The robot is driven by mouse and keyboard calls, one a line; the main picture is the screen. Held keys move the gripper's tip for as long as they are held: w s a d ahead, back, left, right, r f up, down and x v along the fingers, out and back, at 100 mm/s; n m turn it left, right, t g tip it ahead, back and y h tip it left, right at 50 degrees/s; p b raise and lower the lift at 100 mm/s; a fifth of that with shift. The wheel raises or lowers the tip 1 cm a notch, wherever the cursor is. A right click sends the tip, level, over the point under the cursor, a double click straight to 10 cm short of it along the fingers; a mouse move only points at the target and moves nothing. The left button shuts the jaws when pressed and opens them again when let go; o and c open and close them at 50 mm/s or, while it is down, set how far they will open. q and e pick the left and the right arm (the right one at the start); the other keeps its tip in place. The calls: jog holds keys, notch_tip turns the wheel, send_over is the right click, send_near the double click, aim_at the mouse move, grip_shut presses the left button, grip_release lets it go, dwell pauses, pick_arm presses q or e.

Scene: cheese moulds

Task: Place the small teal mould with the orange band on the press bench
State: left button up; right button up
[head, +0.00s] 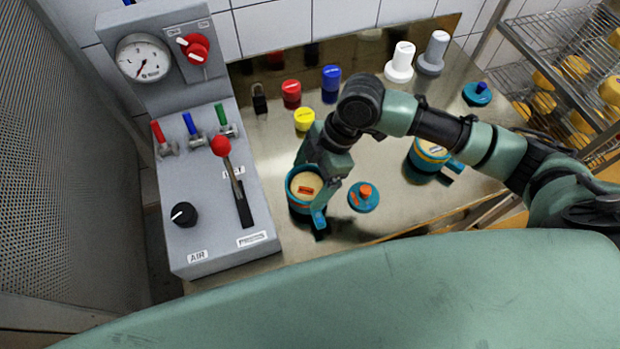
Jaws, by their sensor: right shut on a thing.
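The small teal mould with the orange band (301,206) is in the head view, left of centre, with a pale cheese-coloured top and an orange label. My right gripper (325,190) is shut on it at its right side and hides part of its rim. The mould looks upright over the shiny metal bench (375,228); I cannot tell whether its base touches the metal. A teal lid with an orange knob (364,197) lies on the bench just right of the mould. My left gripper is not in view.
A grey control console (215,225) with a red-knobbed lever (221,147) stands close on the left. A second teal mould (423,160) stands to the right, partly under my arm. Red, blue and yellow caps (304,118) and white and grey weights (400,65) stand behind.

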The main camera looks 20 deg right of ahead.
jog(key=shift+f, duration=0.75)
jog(key=shift+f, duration=0.1)
jog(key=o, duration=1.7)
jog(key=b+v, duration=0.1)
jog(key=v, duration=1.1)
